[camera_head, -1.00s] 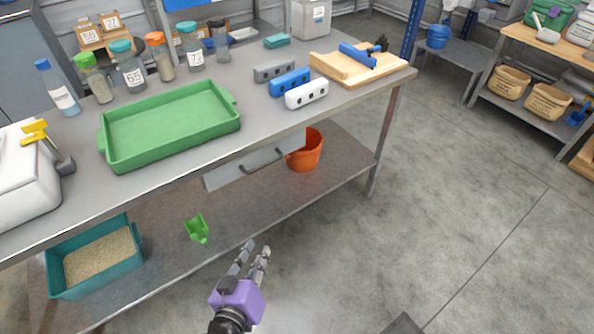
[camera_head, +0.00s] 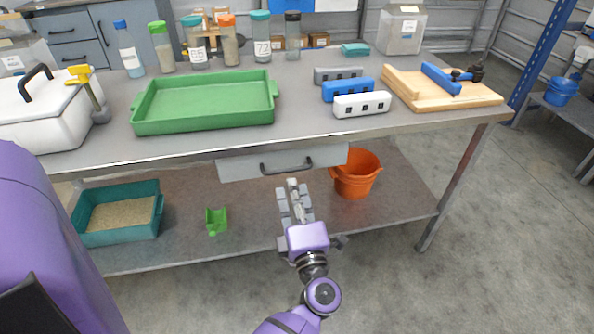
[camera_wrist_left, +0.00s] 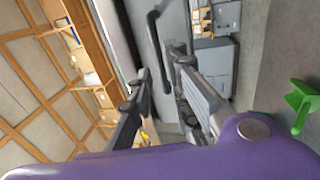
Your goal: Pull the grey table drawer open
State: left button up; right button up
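The grey table drawer (camera_head: 235,166) sits under the front edge of the workbench, its front close under the tabletop with no clear gap showing. Its dark bar handle (camera_head: 286,167) is in the middle of the front. My left gripper (camera_head: 293,187) is just below and in front of the handle, fingers pointing at it. In the left wrist view the left gripper (camera_wrist_left: 163,68) has its fingers apart, and the handle (camera_wrist_left: 154,32) appears ahead, in line with the space between them. Contact with the handle cannot be told. My right gripper is out of view.
The workbench (camera_head: 200,146) carries a green tray (camera_head: 205,120), bottles and coloured blocks. On the lower shelf (camera_head: 250,225) are an orange bucket (camera_head: 356,178), a green scoop (camera_head: 214,221) and a teal bin (camera_head: 92,238).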

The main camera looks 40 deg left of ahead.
aim_at(288, 170)
pick_arm(q)
jog(key=x, duration=0.6)
jog(key=shift+w+a, duration=0.15)
jog(key=shift+w, duration=0.15)
grip_shut()
